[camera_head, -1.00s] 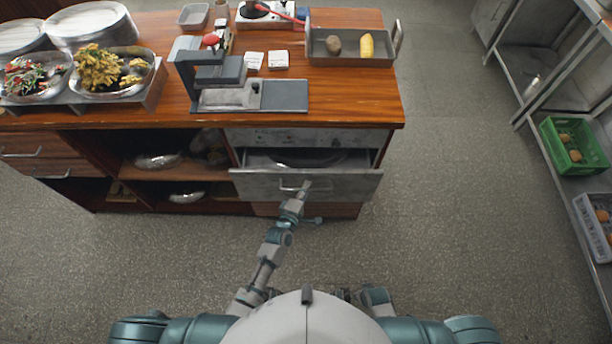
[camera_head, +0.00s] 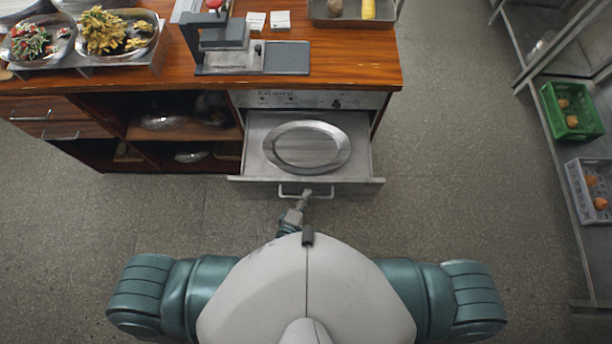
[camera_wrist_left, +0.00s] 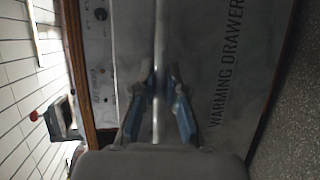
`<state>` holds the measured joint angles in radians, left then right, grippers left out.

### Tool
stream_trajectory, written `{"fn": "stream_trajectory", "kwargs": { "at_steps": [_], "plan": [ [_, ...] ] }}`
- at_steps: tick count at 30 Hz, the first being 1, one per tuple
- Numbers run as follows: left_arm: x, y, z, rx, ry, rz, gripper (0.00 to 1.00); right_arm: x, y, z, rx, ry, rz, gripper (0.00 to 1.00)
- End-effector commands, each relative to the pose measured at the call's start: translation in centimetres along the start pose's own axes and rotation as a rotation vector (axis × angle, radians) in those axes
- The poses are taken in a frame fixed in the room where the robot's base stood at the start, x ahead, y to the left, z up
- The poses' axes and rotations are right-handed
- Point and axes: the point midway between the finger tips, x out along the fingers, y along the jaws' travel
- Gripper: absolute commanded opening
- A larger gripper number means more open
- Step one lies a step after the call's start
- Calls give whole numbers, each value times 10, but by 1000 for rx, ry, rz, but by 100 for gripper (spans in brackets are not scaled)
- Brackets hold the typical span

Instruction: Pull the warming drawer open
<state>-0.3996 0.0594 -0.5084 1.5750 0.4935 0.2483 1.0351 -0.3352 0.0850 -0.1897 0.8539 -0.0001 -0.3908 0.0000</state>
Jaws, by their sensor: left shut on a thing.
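The grey metal warming drawer (camera_head: 258,189) stands well out from the counter in the head view. An oval metal platter (camera_head: 306,147) lies inside it. My left gripper (camera_head: 305,197) is at the drawer's front, shut on its bar handle (camera_head: 325,195). In the left wrist view, the gripper's two blue-grey fingers (camera_wrist_left: 158,100) close around the handle (camera_wrist_left: 161,38), and the drawer front (camera_wrist_left: 200,60) bears the words WARMING DRAWER. My right gripper is out of view.
The wooden counter (camera_head: 345,60) holds a press (camera_head: 225,45), a tray (camera_head: 350,22) and food dishes. Open shelves (camera_head: 185,132) lie left of the drawer. A metal rack with a green crate (camera_head: 572,110) stands at the right. The floor between is clear.

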Motion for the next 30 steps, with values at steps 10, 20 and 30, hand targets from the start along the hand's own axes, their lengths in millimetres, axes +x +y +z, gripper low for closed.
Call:
{"fn": "stream_trajectory", "kwargs": {
  "at_steps": [10, 20, 30],
  "plan": [
    [-3, -5, 0, 1, -2, -11, 0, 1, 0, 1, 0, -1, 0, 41],
    [-2, -3, 0, 1, -1, -5, 37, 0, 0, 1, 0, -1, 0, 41],
    [-30, -3, 1, 1, -1, -5, 37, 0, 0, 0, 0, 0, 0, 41]
  ]
}}
